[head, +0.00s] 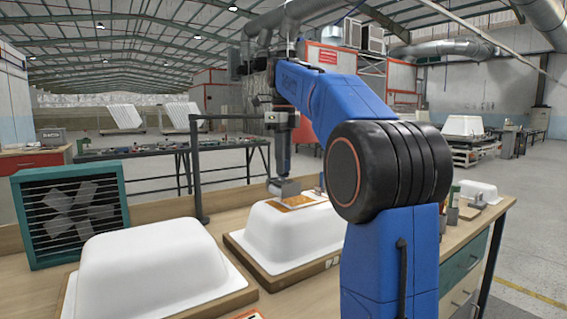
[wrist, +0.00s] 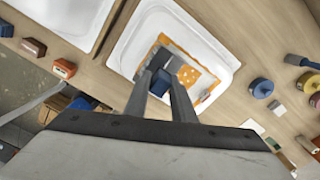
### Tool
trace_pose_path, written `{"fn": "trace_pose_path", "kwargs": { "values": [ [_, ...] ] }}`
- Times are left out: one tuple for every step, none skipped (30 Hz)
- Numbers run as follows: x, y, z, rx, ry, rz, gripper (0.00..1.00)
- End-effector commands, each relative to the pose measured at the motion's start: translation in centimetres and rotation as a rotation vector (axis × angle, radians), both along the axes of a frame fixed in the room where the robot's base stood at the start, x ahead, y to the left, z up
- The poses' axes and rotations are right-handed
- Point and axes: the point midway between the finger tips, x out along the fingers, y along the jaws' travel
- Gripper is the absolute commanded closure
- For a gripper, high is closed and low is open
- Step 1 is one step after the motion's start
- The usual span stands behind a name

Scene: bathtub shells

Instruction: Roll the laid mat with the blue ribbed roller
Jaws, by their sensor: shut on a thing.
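A white bathtub shell (head: 290,245) lies upside down on the bench, and it also shows in the wrist view (wrist: 140,40). On its flat top lies the laid mat (head: 298,201), a pale sheet with orange patches, seen closer in the wrist view (wrist: 195,76). My gripper (wrist: 162,84) points down over the left part of the mat, its two fingers shut on the blue roller (wrist: 160,79). The ribs are too small to make out. In the head view my gripper (head: 283,178) is low over the shell top. I cannot tell whether the roller touches the mat.
A second white shell (head: 150,265) is at front left, beside a teal-framed fan (head: 72,212). Several tins, one yellow and blue (wrist: 262,88), and a blue-handled brush (wrist: 302,61) lie right of the shell. An orange box (wrist: 64,68) is at left.

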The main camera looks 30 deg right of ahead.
Motion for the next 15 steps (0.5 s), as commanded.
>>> {"fn": "trace_pose_path", "kwargs": {
  "values": [
    [0.00,0.00,0.02,0.000,0.000,0.000,0.95],
    [0.00,0.00,0.01,0.000,0.000,0.000,0.95],
    [0.00,0.00,0.00,0.000,0.000,0.000,0.95],
    [0.00,0.00,-0.03,0.000,0.000,0.000,0.95],
    [0.00,0.01,-0.06,0.000,0.000,0.000,0.95],
    [-0.01,0.00,-0.11,0.000,0.000,0.000,0.95],
    [-0.01,0.00,-0.16,0.000,0.000,0.000,0.95],
    [-0.01,0.00,-0.22,0.000,0.000,0.000,0.95],
    [-0.01,0.00,-0.29,0.000,0.000,0.000,0.95],
    [0.00,0.01,-0.34,0.000,0.000,0.000,0.95],
    [-0.01,0.00,-0.39,0.000,0.000,0.000,0.95],
    [0.00,0.00,-0.46,0.000,0.000,0.000,0.95],
    [0.00,0.00,-0.51,0.000,0.000,0.000,0.95],
    [0.00,0.00,-0.56,0.000,0.000,0.000,0.95],
    [0.00,0.00,-0.62,0.000,0.000,0.000,0.95]
  ]
}}
